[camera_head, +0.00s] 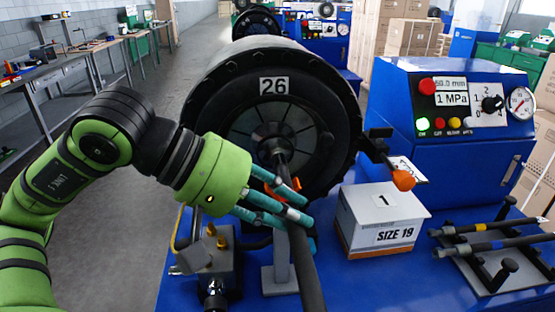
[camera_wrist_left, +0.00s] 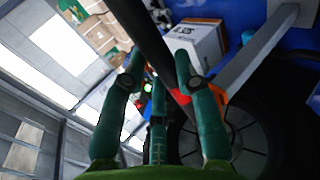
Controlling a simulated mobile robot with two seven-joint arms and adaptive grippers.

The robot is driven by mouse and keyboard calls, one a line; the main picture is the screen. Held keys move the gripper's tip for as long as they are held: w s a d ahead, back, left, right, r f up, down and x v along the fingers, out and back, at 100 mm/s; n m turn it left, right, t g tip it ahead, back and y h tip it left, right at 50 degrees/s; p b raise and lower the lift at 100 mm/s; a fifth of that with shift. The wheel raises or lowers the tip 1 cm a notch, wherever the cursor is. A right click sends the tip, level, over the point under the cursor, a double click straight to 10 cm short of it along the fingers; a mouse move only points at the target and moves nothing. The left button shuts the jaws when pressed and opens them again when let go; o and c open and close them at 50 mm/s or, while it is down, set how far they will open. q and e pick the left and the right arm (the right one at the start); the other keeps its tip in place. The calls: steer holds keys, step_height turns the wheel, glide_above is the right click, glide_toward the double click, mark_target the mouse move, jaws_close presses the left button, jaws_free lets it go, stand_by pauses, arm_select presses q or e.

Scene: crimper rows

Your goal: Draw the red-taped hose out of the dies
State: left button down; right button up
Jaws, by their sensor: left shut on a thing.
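The black hose (camera_head: 304,265) runs from the dies (camera_head: 277,145) of the crimper marked 26 down toward me. Its red tape (camera_wrist_left: 180,97) shows in the left wrist view, close to the fingers. My left gripper (camera_head: 287,205) has its teal fingers shut on the hose in front of the dies. In the left wrist view the hose (camera_wrist_left: 145,40) passes between the fingers (camera_wrist_left: 160,88). The far end of the hose is at the die opening, and I cannot tell how deep it sits. My right gripper is not in view.
A white box marked SIZE 19 (camera_head: 382,222) stands right of the hose. Further right, two hoses lie on a rack (camera_head: 485,262). A grey hose stand (camera_head: 279,276) is below my gripper, with a valve fitting (camera_head: 212,262) to its left. The blue control cabinet (camera_head: 440,160) stands behind.

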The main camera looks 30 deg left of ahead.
arm_select(q)
steer(key=shift+r+p, duration=2.2)
steer(key=shift+r, duration=0.55)
steer(key=shift+f, duration=0.1)
